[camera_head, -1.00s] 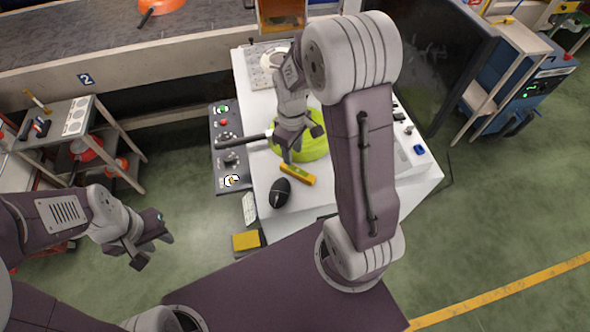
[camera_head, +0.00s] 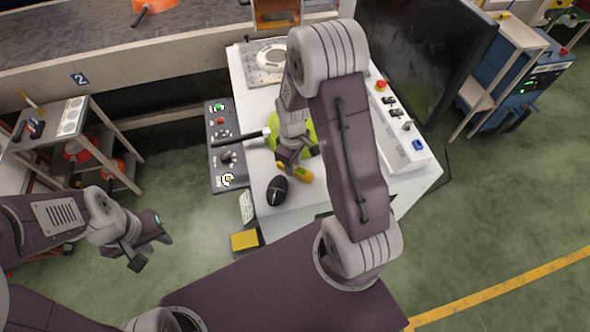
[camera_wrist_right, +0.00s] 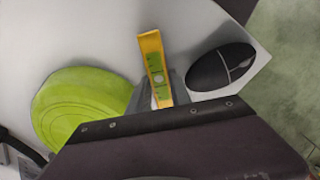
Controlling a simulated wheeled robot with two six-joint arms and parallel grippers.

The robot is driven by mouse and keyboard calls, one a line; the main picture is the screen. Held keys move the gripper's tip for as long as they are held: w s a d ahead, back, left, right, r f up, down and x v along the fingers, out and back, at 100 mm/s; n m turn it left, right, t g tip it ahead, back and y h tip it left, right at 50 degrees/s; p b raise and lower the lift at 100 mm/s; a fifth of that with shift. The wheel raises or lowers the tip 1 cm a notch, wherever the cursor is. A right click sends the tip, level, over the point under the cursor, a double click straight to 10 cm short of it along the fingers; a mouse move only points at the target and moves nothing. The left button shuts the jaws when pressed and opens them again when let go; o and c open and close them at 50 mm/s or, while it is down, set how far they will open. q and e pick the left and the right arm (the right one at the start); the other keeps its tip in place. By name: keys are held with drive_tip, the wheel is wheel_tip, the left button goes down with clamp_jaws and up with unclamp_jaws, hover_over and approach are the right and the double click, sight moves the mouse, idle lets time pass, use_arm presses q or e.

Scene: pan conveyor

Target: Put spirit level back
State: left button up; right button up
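The yellow spirit level (camera_head: 303,175) lies on the white worktop, just below the lime-green pan and beside the black mouse. In the right wrist view the level (camera_wrist_right: 152,62) points up the picture, with its near end between my right gripper's grey fingers. My right gripper (camera_head: 299,156) is low over the level in the head view; its fingers look apart, one each side of the level, and I see no clear grip. The fingertips are partly hidden by the wrist housing. My left gripper (camera_head: 149,252) is open and empty over the floor at the left.
The lime-green pan (camera_head: 308,136) stands close to the right gripper, its handle reaching left over a control panel (camera_head: 218,176). The mouse (camera_head: 277,190) is close by. A dark screen (camera_head: 420,60) stands at the back right, and a shelf rack (camera_head: 65,125) at the left.

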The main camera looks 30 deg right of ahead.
clamp_jaws()
drive_tip(key=shift+r, duration=0.2)
wheel_tip(320, 180, up, 4)
drive_tip(key=shift+w+f+p, duration=0.1)
drive_tip(key=shift+p, duration=0.3)
drive_tip(key=s+d+r, duration=0.3)
drive_tip(key=s+r, duration=0.3)
drive_tip(key=s, duration=0.5)
drive_tip(key=shift+d+r+p, duration=0.4)
drive_tip(key=shift+p, duration=0.05)
